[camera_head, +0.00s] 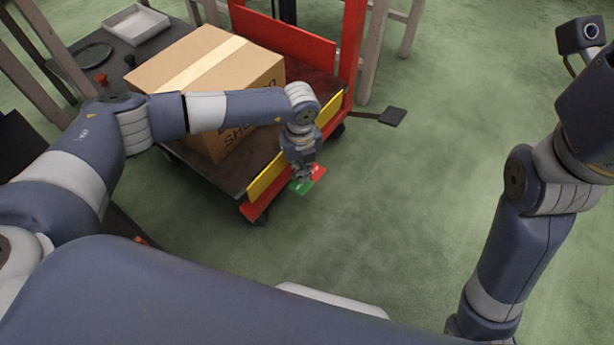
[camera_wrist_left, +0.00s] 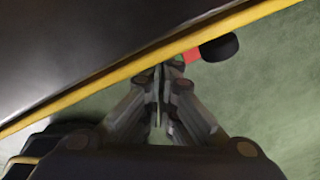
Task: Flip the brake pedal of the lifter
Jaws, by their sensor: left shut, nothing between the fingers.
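The lifter (camera_head: 353,35) has a red frame and a dark platform with a yellow front edge (camera_head: 267,177). A small pedal with a green part (camera_head: 299,187) and a red part (camera_head: 318,171) sits low at the platform's front edge. My left gripper (camera_head: 303,177) points down over this pedal and hides some of it. Its fingers are shut and empty, and I cannot tell whether they touch the pedal. In the left wrist view the shut fingertips (camera_wrist_left: 161,68) are by the yellow edge (camera_wrist_left: 130,68), near a red piece (camera_wrist_left: 192,56). My right gripper is out of view.
A cardboard box (camera_head: 225,70) stands on the platform. A black flat pedal (camera_head: 392,116) juts out on the lifter's right side. A black wheel (camera_wrist_left: 219,47) shows in the wrist view. A table with a white tray (camera_head: 136,24) is behind left. The green floor to the right is clear.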

